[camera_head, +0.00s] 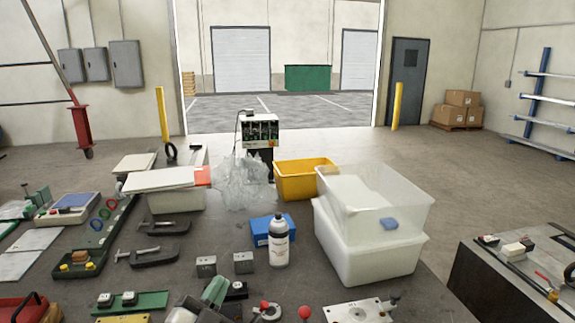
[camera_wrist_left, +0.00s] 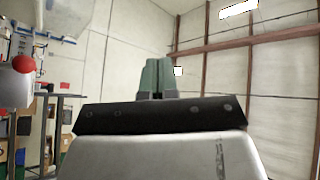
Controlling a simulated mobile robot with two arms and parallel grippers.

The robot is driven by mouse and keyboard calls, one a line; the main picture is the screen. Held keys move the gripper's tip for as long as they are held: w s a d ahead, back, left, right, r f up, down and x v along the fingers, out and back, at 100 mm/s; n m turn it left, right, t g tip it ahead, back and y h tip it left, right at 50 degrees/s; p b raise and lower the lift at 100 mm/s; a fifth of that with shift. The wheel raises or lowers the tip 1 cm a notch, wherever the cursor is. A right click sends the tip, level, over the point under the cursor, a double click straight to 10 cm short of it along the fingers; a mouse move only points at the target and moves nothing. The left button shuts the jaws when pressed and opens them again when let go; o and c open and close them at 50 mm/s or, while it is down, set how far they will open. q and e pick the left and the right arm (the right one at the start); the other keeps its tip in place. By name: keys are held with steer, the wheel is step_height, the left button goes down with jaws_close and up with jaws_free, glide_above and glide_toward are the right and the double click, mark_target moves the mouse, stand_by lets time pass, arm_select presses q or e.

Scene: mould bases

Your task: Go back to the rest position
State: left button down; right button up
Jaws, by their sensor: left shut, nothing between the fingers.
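My left gripper (camera_head: 217,287) shows at the bottom of the head view, low over the near part of the table, with its green fingers pointing up and away. In the left wrist view the green fingers (camera_wrist_left: 158,76) are together, with nothing between them. Behind them that view shows a wall and roof beams, so the gripper points away from the tabletop. My right gripper is in neither view.
Two small metal blocks (camera_head: 225,265) stand just beyond my left gripper. A white bottle (camera_head: 279,243), a blue box (camera_head: 262,228) and stacked clear bins (camera_head: 368,252) stand to the right. Black clamps (camera_head: 152,256) lie left. Red-knobbed parts (camera_head: 304,313) are near the front edge.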

arm_select(q)
steer(key=s+a+f+n+g+y, duration=0.35)
steer(key=a+f+n+y, duration=0.25)
steer(key=f+n+y, duration=0.2)
steer(key=s+a+f+n+g, duration=0.1)
steer(key=s+f+g, duration=0.2)
steer(key=s+f, duration=0.1)
steer(key=s+a+f+n+g+y, duration=0.1)
steer(key=s+f+g, duration=0.2)
steer(key=s, duration=0.3)
steer(key=s+a+f+n+g, duration=0.1)
steer(key=s+f+g, duration=0.2)
steer(key=s+f, duration=0.2)
steer(key=shift+s+f+n+g, duration=0.2)
steer(key=shift+s+n+g, duration=0.2)
steer(key=shift+s, duration=0.1)
steer(key=s+d+f+g, duration=0.15)
steer(key=s+g, duration=0.25)
steer(key=s, duration=0.4)
step_height(320, 180, down, 28)
steer(key=s+f+g+b, duration=0.1)
steer(key=s+g, duration=0.1)
steer(key=s+a+f, duration=0.3)
steer(key=s+f, duration=1.2)
steer(key=shift+s+f+m+g+h+b, duration=0.3)
steer(key=shift+m+g+b, duration=0.05)
steer(key=shift+m+b, duration=0.1)
